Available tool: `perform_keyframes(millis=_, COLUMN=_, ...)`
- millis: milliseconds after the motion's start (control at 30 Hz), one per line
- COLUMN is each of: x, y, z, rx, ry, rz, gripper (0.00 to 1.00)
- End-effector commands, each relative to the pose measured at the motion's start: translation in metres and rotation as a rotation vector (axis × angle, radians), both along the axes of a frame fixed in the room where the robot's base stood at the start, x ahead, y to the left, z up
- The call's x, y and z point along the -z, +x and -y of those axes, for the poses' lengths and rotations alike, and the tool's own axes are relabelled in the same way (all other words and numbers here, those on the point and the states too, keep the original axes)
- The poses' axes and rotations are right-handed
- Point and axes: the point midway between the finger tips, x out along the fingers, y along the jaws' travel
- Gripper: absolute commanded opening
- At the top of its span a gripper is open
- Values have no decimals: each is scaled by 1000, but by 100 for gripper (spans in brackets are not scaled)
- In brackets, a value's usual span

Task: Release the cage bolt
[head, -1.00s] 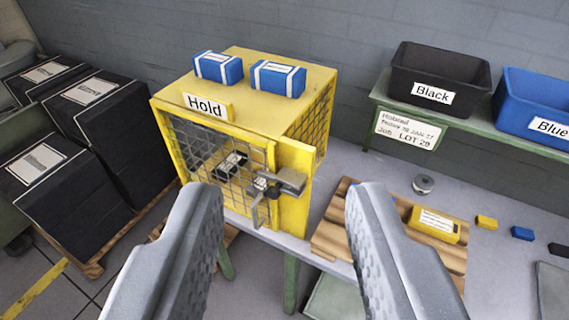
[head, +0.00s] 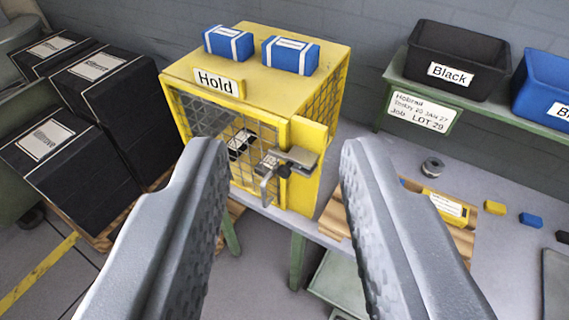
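The yellow cage (head: 262,95) with the "Hold" label stands on the bench, its mesh door (head: 214,125) facing me and looking closed. The grey metal bolt (head: 290,160) sits at the right edge of the door, with a handle hanging down on its left. A dark block with a white label (head: 240,143) shows behind the mesh. My gripper (head: 282,160) is open and empty. Its two fingers frame the bolt in the picture, nearer to the camera, and do not appear to touch it. The left finger hides part of the door's lower left.
Two blue blocks (head: 228,42) lie on the cage top. Black boxes (head: 120,95) are stacked at left. A black bin (head: 458,60) and a blue bin (head: 543,90) stand on a shelf at right. A yellow block (head: 444,207) lies on a wooden pallet right of the cage.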

Motion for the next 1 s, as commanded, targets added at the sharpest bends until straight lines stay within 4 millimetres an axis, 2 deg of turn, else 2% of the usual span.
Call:
perform_keyframes(millis=33, x=1, y=1, z=0, rx=-1, ry=-3, rz=0, gripper=17)
perform_keyframes(millis=100, x=5, y=5, z=-2, rx=-3, ry=-20, rz=-1, gripper=0)
perform_keyframes(millis=167, x=13, y=14, z=-6, rx=-7, ry=-54, rz=-1, gripper=0)
perform_keyframes(millis=267, x=39, y=39, z=-17, rx=-20, ry=-158, rz=-6, gripper=0)
perform_keyframes(millis=367, x=74, y=71, z=-31, rx=-40, ry=-310, rz=-1, gripper=0)
perform_keyframes(millis=500, x=136, y=116, z=-48, rx=-72, ry=-560, rz=4, gripper=0)
perform_keyframes(millis=567, x=163, y=132, z=-54, rx=-86, ry=-668, rz=6, gripper=0)
perform_keyframes(millis=600, x=183, y=142, z=-57, rx=-96, ry=-743, rz=4, gripper=0)
perform_keyframes(millis=667, x=208, y=155, z=-62, rx=-110, ry=-852, rz=12, gripper=0)
perform_keyframes(millis=800, x=271, y=179, z=-67, rx=-142, ry=-1117, rz=21, gripper=0)
perform_keyframes(millis=1000, x=338, y=197, z=-71, rx=-179, ry=-1458, rz=53, gripper=0)
